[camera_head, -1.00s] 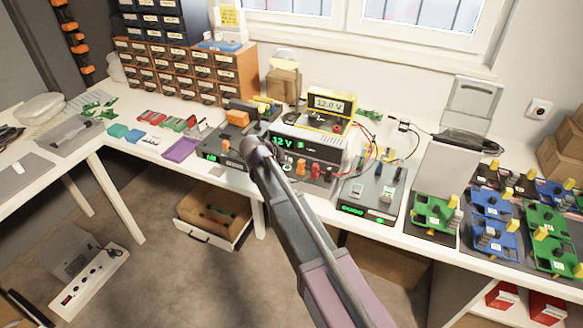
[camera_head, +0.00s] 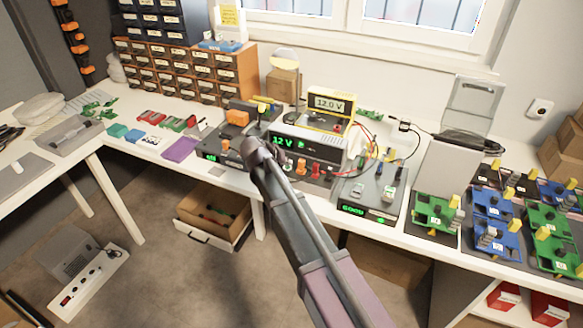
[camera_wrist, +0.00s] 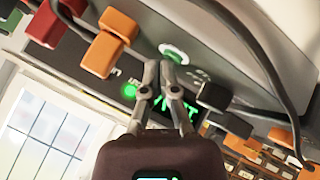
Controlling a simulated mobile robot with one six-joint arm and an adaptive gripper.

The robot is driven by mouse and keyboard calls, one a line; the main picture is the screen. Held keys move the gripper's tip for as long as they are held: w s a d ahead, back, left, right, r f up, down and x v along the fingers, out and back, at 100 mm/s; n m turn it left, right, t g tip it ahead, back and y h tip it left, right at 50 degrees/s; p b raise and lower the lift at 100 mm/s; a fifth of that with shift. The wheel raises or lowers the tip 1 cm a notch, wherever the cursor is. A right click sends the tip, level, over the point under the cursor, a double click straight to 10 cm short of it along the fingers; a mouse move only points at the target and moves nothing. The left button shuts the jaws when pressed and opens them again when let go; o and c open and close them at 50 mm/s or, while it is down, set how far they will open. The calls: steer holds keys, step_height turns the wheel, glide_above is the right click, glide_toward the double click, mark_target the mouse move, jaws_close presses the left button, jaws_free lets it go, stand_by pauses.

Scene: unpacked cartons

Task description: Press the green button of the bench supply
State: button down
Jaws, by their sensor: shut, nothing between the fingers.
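The bench supply (camera_head: 325,150) is a grey box on the bench with a lit green 12 V display (camera_head: 283,142). The display also shows in the wrist view (camera_wrist: 178,108), partly behind my fingers. A round green lit button (camera_wrist: 129,90) is beside the display, left of my fingers. A pale round part with a green ring (camera_wrist: 174,55) sits just beyond the fingertips. My gripper (camera_wrist: 162,68) is shut and empty, its tips close to the front panel between these two. I cannot tell if they touch it. In the head view my arm hides the gripper.
A yellow meter (camera_head: 331,102) stands on top of the supply. A grey box with a green readout (camera_head: 366,210) is to the right, and circuit boards (camera_head: 492,236) lie further right.

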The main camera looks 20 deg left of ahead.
stand_by(0.5)
steer(key=shift+r+p, duration=0.45)
steer(key=shift+r, duration=0.05)
step_height(320, 180, up, 6)
steer(key=p, duration=0.6)
stand_by(0.4)
